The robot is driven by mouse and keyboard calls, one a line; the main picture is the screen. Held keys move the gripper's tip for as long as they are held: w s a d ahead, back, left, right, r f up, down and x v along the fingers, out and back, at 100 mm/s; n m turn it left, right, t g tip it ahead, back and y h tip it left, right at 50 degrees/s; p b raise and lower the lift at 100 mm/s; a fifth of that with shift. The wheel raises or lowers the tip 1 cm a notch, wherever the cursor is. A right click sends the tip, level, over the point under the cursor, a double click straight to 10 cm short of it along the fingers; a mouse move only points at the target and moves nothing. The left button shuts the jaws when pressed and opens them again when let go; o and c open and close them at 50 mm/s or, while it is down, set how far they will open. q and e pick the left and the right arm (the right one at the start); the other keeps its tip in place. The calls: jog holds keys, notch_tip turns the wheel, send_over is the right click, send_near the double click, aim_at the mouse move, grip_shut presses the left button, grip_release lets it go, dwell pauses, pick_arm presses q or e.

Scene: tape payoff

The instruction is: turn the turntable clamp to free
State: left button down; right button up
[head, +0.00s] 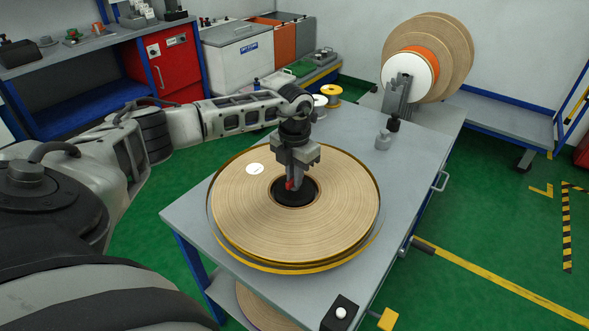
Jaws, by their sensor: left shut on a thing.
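The turntable carries a large tan tape coil (235,215) with a yellow rim, flat on the grey table. At the coil's centre is a black hub (294,198). A small red part (289,184), apparently the clamp's handle, shows above the hub between my gripper's fingers. My left gripper (291,183) points down over the hub and is shut on this red part. The gripper hides most of the clamp, so its setting cannot be told. My right gripper is not in the head view.
A black box with a white button (340,313) sits at the table's front edge, with a yellow block (388,319) beside it. Small spools (329,93) stand at the back. A vertical reel (430,62) stands behind the table.

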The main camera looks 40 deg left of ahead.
pick_arm(q)
jog(key=shift+r+n, duration=0.15)
jog(key=shift+n, duration=0.45)
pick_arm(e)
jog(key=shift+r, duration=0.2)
pick_arm(q)
jog(key=shift+w, duration=0.1)
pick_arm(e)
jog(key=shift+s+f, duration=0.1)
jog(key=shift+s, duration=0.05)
pick_arm(q)
jog(key=c, duration=1.5)
grip_release()
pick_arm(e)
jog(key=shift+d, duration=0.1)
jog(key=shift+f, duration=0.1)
pick_arm(q)
jog(key=shift+r+b, duration=0.45)
jog(key=shift+r, duration=7.5)
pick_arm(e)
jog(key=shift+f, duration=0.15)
pick_arm(q)
jog(key=shift+f, duration=0.1)
